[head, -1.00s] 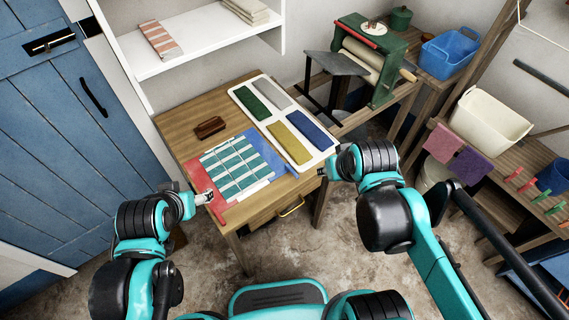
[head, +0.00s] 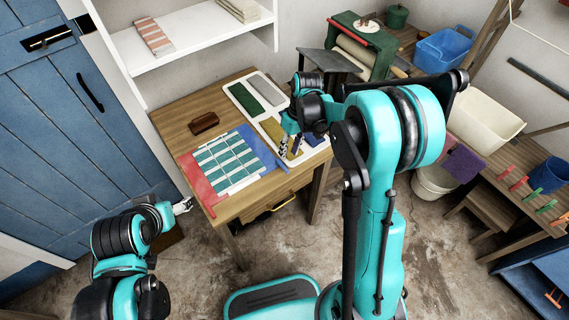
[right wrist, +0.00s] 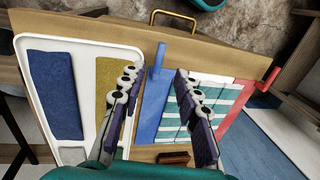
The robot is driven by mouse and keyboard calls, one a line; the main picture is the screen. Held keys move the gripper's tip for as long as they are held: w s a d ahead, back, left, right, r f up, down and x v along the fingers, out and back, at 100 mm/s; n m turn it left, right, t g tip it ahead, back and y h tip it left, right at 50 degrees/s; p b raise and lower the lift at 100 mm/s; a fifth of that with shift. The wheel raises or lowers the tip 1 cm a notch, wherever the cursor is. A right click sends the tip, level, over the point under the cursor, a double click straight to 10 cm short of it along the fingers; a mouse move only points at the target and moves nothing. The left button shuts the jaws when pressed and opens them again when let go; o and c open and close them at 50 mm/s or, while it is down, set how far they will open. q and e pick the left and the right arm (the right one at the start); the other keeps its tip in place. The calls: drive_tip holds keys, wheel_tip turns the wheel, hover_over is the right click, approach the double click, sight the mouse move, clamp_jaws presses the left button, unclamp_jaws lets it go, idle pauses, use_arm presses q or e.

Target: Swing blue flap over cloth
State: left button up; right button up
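The teal-and-white checked cloth (head: 228,162) lies flat on the table. The blue flap (head: 259,146) lies open along its right side, and a red flap (head: 197,179) lies along its left. In the right wrist view, the blue flap (right wrist: 153,108) and its tab (right wrist: 160,55) show between the spread fingers of my right gripper (right wrist: 157,76). In the head view, my right gripper (head: 289,151) is open above the blue flap's right edge and the tray; contact cannot be told. My left gripper (head: 183,206) is off the table's left front edge, its fingers too small to read.
A white tray (head: 235,91) with green, grey, yellow and blue cloth pieces stands right of the blue flap, partly hidden by my right arm. A brown wooden block (head: 203,123) lies behind the cloth. A drawer handle (head: 283,203) is on the table's front.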

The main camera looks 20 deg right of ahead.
sight(285, 167)
drive_tip(key=f, duration=0.2)
drive_tip(key=a+f+b, duration=0.1)
drive_tip(key=f, duration=0.1)
drive_tip(key=f+b, duration=0.1)
drive_tip(key=f, duration=0.1)
drive_tip(key=shift+s+a+f, duration=0.15)
drive_tip(key=shift+s+f, duration=0.1)
drive_tip(key=shift+f, duration=0.15)
clamp_jaws()
